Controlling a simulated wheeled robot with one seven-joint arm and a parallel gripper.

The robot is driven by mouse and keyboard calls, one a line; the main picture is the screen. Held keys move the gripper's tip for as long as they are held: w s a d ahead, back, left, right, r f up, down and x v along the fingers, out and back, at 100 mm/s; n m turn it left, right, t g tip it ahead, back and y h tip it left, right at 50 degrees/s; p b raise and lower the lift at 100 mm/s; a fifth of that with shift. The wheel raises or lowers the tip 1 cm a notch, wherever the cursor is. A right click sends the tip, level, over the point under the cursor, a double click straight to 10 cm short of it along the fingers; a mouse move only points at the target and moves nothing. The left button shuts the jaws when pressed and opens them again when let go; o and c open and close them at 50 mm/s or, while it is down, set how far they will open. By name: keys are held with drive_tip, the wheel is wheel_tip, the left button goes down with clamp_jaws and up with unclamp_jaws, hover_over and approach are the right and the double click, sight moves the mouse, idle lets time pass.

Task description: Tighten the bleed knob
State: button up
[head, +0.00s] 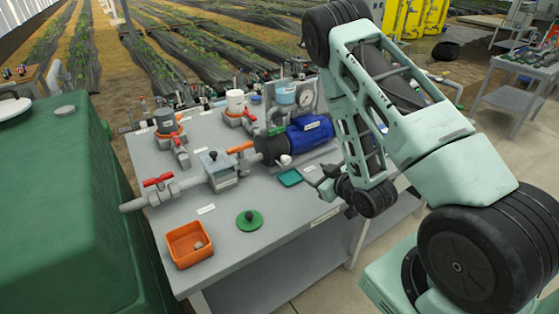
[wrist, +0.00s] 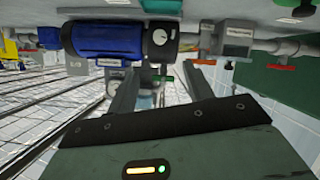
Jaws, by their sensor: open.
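A small black knob (head: 212,155) stands on top of a grey pipe-mounted box (head: 221,178); I cannot tell whether it is the bleed knob. The box also shows upside down in the wrist view (wrist: 232,33). A blue pump motor (head: 310,135) with a dark pump head (head: 270,147) is to its right; a white round fitting (head: 285,159) sits on the pump's front. My gripper (wrist: 162,72) is open, with nothing seen between its fingers. In the wrist view its fingers point toward the pump.
Red-handled valves (head: 157,180) and upright canisters stand at left and back. A large green tank (head: 60,200) borders the bench's left.

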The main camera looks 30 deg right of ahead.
sight(288, 161)
drive_tip(key=b+x, duration=0.8)
drive_tip(key=x, duration=0.9)
drive_tip(key=shift+w+b, duration=0.2)
drive_tip(key=shift+b, duration=0.1)
drive_tip(key=c, duration=1)
